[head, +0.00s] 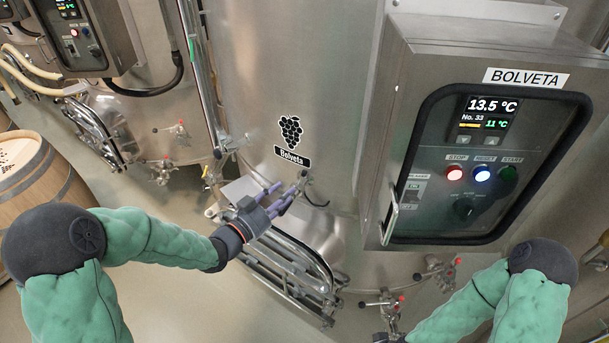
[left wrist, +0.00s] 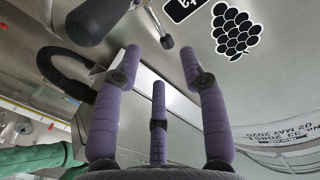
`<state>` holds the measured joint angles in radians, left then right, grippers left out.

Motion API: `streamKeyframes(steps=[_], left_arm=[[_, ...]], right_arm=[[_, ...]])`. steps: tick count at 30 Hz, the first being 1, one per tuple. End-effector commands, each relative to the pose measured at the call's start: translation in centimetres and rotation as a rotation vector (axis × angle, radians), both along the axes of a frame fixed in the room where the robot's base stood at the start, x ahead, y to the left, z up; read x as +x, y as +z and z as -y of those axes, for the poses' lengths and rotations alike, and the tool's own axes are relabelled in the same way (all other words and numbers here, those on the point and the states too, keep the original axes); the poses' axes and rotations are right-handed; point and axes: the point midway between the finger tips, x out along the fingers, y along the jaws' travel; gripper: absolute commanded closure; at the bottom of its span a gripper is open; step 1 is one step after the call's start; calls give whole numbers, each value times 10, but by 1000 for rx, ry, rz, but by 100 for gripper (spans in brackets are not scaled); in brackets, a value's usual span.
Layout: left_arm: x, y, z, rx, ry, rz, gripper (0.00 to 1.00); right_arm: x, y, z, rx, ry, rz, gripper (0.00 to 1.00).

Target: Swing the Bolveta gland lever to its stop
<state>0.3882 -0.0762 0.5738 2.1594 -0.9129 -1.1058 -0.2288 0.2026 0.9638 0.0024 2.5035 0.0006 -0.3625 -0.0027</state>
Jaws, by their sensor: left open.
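The steel Bolveta vat (head: 285,70) fills the middle of the head view and carries a grape logo. A small metal fitting (head: 305,176) sits on its wall below and right of the logo; it may hold the gland lever. In the left wrist view a thin rod ends in a dark knob (left wrist: 167,42), beside a thick dark cylinder (left wrist: 98,17). I cannot tell which part is the lever. My left gripper (head: 287,192) is open, its purple fingers pointing at the fitting. In the wrist view the fingers (left wrist: 162,65) hold nothing, apart from the knob. My right gripper is out of view.
The BOLVETA control box (head: 435,120) juts out at the right. Metal rails (head: 290,270) run below my left gripper. Valves with red knobs (head: 383,303) stand low at the right. Another vat (head: 150,110) and a wooden barrel (head: 40,175) are at the left.

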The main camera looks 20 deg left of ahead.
Motion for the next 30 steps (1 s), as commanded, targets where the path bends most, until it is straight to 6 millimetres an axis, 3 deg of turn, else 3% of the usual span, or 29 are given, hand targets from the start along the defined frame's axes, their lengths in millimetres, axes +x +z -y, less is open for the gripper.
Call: streamKeyframes(steps=[15,30], left_arm=[[70,1,33,0,-2,-2,58],[81,0,38,0,-1,-2,58]], right_arm=[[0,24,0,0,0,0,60],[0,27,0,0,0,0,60]])
